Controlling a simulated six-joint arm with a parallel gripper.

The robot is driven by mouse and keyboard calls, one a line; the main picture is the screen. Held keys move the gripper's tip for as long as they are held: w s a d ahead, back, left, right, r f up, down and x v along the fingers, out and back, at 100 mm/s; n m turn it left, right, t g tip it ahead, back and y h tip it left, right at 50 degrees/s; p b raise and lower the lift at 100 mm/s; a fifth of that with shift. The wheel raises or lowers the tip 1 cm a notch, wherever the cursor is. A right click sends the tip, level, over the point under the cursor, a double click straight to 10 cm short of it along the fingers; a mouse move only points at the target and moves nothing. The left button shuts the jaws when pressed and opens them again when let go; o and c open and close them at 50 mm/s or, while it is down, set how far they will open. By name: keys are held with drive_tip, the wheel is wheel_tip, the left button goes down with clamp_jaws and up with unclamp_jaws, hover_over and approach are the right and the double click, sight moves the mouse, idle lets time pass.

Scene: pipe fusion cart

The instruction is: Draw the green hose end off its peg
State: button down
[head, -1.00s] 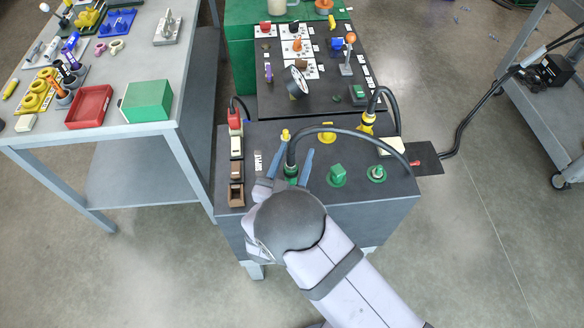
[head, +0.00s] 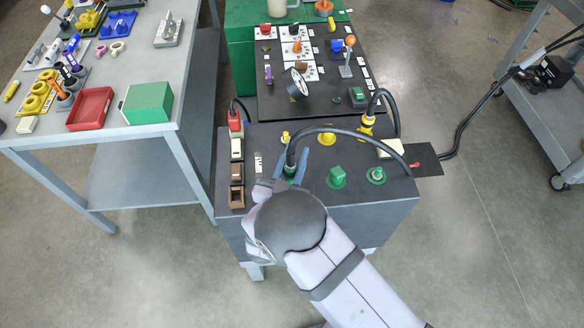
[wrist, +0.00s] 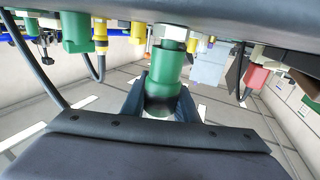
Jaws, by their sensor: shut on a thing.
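The green hose end (head: 291,171) stands upright on the top of the dark cart at its left front, with a black hose (head: 330,128) arching from it to the right. In the wrist view the green hose end (wrist: 164,72) meets a pale metal fitting (wrist: 172,33) at the dark cart surface. That fitting is the visible part of its peg; the rest is hidden. My gripper (head: 292,166) has its blue-grey fingers shut on the hose end, one on each side, as the wrist view also shows (wrist: 161,100).
Yellow fittings (head: 327,138) and a yellow hose end (head: 367,127) are behind. A red hose end (head: 235,122) and brown and white sockets (head: 236,171) line the left edge.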

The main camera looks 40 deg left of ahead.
drive_tip(key=shift+r+p, duration=1.8)
drive_tip(key=shift+r, duration=0.85)
drive_tip(key=shift+r, duration=0.1)
wheel_tip(320, 180, up, 9)
drive_tip(key=p, duration=0.6)
